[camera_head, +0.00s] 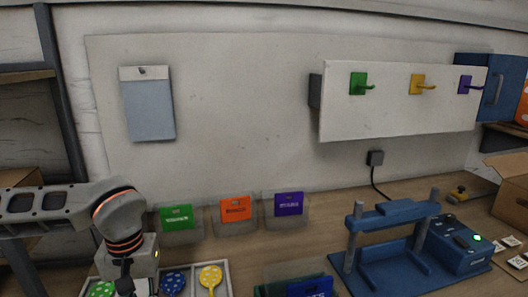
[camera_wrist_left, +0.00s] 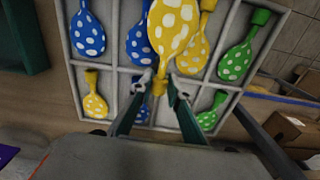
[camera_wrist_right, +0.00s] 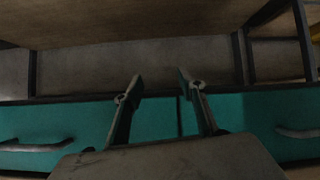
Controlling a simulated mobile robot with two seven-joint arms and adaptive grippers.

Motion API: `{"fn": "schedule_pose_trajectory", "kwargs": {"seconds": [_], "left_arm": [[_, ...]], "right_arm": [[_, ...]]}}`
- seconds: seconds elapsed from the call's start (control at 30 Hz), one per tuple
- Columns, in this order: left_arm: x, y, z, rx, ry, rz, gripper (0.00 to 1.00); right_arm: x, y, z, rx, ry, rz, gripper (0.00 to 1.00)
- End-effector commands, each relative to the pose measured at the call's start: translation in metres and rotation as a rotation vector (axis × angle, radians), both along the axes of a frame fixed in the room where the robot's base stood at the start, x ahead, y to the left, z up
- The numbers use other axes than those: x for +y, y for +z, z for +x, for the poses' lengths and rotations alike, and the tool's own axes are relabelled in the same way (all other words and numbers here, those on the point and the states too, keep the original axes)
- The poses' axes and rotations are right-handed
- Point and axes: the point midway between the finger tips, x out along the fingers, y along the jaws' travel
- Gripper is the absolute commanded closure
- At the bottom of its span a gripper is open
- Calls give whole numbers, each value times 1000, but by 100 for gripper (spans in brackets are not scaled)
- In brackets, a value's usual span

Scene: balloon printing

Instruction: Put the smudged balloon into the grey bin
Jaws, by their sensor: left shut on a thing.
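My left gripper (camera_wrist_left: 161,84) is shut on the neck of a yellow balloon with white dots (camera_wrist_left: 173,28) and holds it over the compartment tray (camera_wrist_left: 112,69). The held balloon's top is cut off by the picture edge, and I cannot tell whether its print is smudged. Other dotted balloons lie in the tray: blue (camera_wrist_left: 87,34), yellow (camera_wrist_left: 194,48) and green (camera_wrist_left: 236,60). In the head view my left gripper (camera_head: 132,287) is low at the left, partly cut off. My right gripper (camera_wrist_right: 160,82) is open and empty, facing teal drawers. I cannot make out a grey bin.
Green (camera_head: 176,217), orange (camera_head: 235,208) and purple (camera_head: 288,204) packets stand in clear holders along the wall. A blue press (camera_head: 390,262) stands on the bench at the right. A hook board (camera_head: 390,115) hangs above. Teal drawers (camera_wrist_right: 60,122) are close to my right gripper.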

Motion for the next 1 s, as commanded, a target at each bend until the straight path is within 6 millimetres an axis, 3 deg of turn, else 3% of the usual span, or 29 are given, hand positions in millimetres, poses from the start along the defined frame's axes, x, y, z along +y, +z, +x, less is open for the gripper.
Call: {"fn": "schedule_pose_trajectory", "kwargs": {"seconds": [0.2,0.4,0.53,0.67,0.77,1.0], "left_arm": [[-5,-7,-4,3,-184,-5,90],[-5,-8,-4,1,-210,-5,90],[0,-5,9,-26,-183,-2,90],[14,5,43,-103,-112,10,90],[31,18,80,-194,-35,32,90],[80,63,166,-437,159,125,90]], "right_arm": [[0,1,1,-2,0,1,60],[0,2,1,-3,0,1,60],[0,4,1,-4,0,1,60],[0,8,2,-6,0,1,60],[0,13,2,-7,0,0,60],[0,22,3,-10,1,0,60]]}}
